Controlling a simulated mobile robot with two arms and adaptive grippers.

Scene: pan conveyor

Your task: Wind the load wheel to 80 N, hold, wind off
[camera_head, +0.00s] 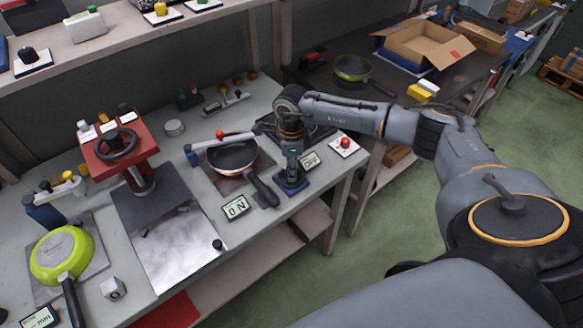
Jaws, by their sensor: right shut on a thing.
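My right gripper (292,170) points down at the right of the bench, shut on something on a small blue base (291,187). The gripped part is mostly hidden by the fingers, so I cannot tell whether it is the load wheel. A dark pan (231,153) lies beside it in a fixture with a red-tipped lever (219,134), its handle (262,191) reaching toward the blue base. A display (235,207) in front of the pan appears to read 0 N. Another display (310,160) reads OFF. My left gripper is out of view.
A red stand with a black handwheel (117,145) and a grey metal plate (180,238) are left of the pan. A green pan (62,254) lies at far left. A red button (345,143) is right of my gripper. A cardboard box (424,46) stands behind.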

